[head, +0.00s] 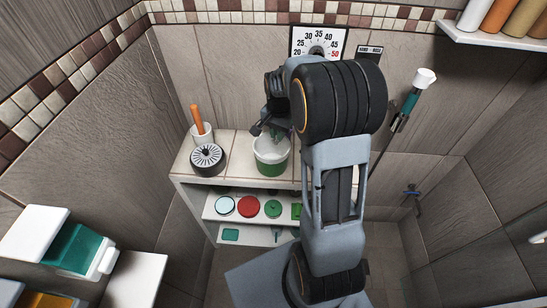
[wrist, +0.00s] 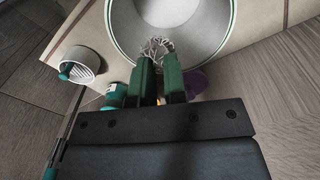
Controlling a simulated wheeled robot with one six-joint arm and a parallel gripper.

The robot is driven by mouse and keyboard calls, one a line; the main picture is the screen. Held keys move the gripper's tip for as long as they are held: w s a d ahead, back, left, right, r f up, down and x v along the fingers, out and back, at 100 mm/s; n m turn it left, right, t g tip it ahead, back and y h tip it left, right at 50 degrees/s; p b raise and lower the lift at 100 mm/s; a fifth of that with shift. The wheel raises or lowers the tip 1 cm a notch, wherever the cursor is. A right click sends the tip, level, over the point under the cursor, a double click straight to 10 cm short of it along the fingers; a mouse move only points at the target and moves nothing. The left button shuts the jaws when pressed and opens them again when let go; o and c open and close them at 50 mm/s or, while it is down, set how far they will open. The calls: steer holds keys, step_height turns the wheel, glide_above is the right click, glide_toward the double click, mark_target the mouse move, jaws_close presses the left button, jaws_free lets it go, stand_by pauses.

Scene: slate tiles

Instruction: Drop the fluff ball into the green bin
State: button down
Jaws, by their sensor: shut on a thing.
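The green bin (head: 270,169) stands on the top of the low shelf unit, green below with a pale upper part. In the wrist view its round opening and pale inner wall (wrist: 208,30) fill the top of the picture. My gripper (wrist: 159,60) has its two green fingers shut on the fluff ball (wrist: 157,47), a whitish, wiry tuft. The fluff ball shows at the fingertips, in front of the bin's near inner wall in the wrist view. In the head view my arm partly hides the gripper, which is just above the bin's opening.
A white cup with an orange handle (head: 201,131) and a round black-and-white slotted thing (head: 208,158) stand left of the bin. Coloured discs (head: 248,206) lie on the shelf below. A dial (head: 318,43) hangs on the wall behind.

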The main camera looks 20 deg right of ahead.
steer(key=shift+f, duration=0.6)
steer(key=c, duration=1.1)
jaws_free()
steer(key=shift+r, duration=0.15)
step_height(320, 180, up, 14)
steer(key=shift+b, duration=0.45)
